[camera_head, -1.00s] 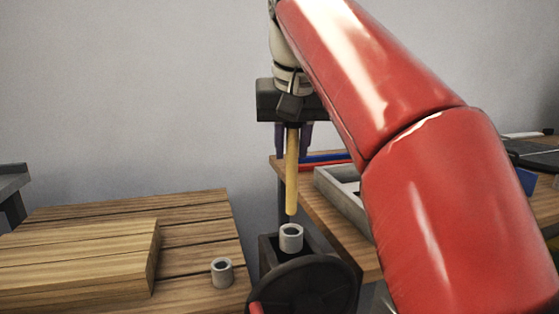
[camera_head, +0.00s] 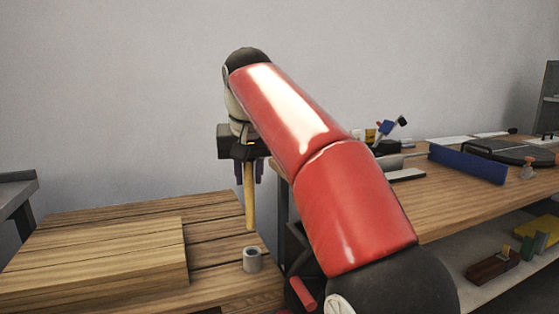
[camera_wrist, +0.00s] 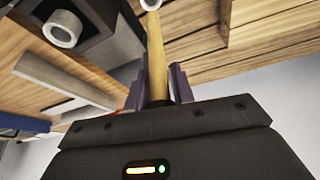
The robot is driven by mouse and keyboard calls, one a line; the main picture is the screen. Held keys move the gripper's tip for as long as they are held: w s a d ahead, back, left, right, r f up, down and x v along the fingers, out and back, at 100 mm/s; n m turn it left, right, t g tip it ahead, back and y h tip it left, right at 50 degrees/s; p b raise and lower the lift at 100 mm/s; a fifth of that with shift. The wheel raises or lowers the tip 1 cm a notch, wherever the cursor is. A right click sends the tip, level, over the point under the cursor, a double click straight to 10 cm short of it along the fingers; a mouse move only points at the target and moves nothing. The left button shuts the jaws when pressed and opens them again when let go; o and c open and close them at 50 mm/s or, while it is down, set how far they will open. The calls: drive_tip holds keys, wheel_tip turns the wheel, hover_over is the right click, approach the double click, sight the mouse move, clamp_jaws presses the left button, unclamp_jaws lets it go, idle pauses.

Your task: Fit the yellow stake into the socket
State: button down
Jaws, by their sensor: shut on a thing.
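My gripper (camera_head: 250,178) is shut on the yellow stake (camera_head: 249,207), which hangs upright with its lower end free. In the head view, the stake's tip appears just above a grey ring-shaped socket (camera_head: 252,260) on the wooden table; the exact gap cannot be told. In the wrist view, my gripper (camera_wrist: 158,75) has purple fingers on both sides of the stake (camera_wrist: 156,55). The stake points towards that socket (camera_wrist: 150,4), cut by the top edge. A second grey socket (camera_wrist: 62,28) sits on a dark block at upper left; my arm hides it in the head view.
A thick wooden board (camera_head: 95,255) lies on the slatted wooden table (camera_head: 215,225) at left. A workbench (camera_head: 450,205) at right holds a blue bin (camera_head: 467,164) and other items. A lower shelf (camera_head: 480,265) holds several small things.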

sight(251, 216)
drive_tip(key=shift+f, duration=0.15)
drive_tip(key=shift+f+b, duration=1.9)
drive_tip(key=shift+f, duration=0.4)
drive_tip(key=shift+p, duration=0.7)
drive_tip(key=shift+f+b, duration=1.8)
drive_tip(key=shift+f, duration=0.65)
drive_tip(key=c, duration=1.1)
unclamp_jaws()
